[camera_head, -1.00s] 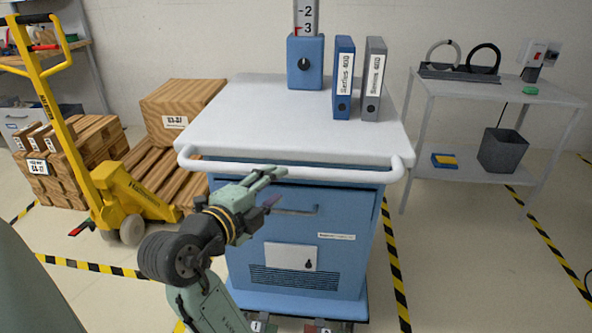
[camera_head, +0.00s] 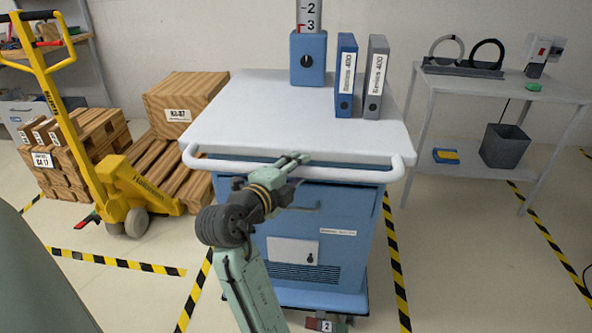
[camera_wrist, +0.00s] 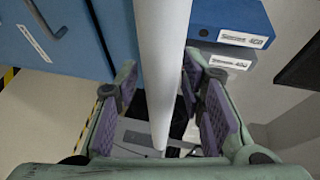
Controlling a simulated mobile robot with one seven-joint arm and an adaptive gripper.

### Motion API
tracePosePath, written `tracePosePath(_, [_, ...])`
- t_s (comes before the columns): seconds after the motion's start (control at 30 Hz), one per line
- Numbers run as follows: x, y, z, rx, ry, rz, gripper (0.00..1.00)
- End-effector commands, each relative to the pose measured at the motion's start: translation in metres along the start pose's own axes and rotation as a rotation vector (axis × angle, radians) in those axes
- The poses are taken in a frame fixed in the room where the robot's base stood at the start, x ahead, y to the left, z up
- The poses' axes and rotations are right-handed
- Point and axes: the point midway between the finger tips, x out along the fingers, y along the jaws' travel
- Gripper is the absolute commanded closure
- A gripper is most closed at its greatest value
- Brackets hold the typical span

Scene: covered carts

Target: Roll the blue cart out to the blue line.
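The blue cart (camera_head: 345,235) stands in the middle of the head view, with a white top and a white push handle (camera_head: 360,171) across its near side. My gripper (camera_head: 297,160) is at the middle of this handle. In the wrist view the handle bar (camera_wrist: 160,60) runs between the two purple-padded fingers of my gripper (camera_wrist: 165,112). The fingers are open, with a gap on both sides of the bar. My arm hides part of the cart's front. No blue line shows on the floor.
Blue and grey binders (camera_head: 346,78) (camera_head: 376,80) and a blue box with a post (camera_head: 308,60) stand on the cart. A yellow pallet jack (camera_head: 125,190) and crates (camera_head: 185,105) are at left, a grey table (camera_head: 490,88) at right. Striped tape (camera_head: 396,262) flanks the cart. A red pedal (camera_head: 320,324) shows below.

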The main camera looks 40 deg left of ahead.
Motion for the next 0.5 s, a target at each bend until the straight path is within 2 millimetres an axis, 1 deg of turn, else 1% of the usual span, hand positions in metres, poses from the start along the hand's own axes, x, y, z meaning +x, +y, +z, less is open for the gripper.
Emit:
tracePosePath(0.03, [-0.0001, -0.0002, 0.0, 0.0, 0.0, 0.0, 0.69])
tracePosePath(0.07, [-0.0002, -0.0002, 0.0, 0.0, 0.0, 0.0, 0.71])
tracePosePath(0.5, [-0.0003, -0.0001, 0.0, 0.0, 0.0, 0.0, 1.0])
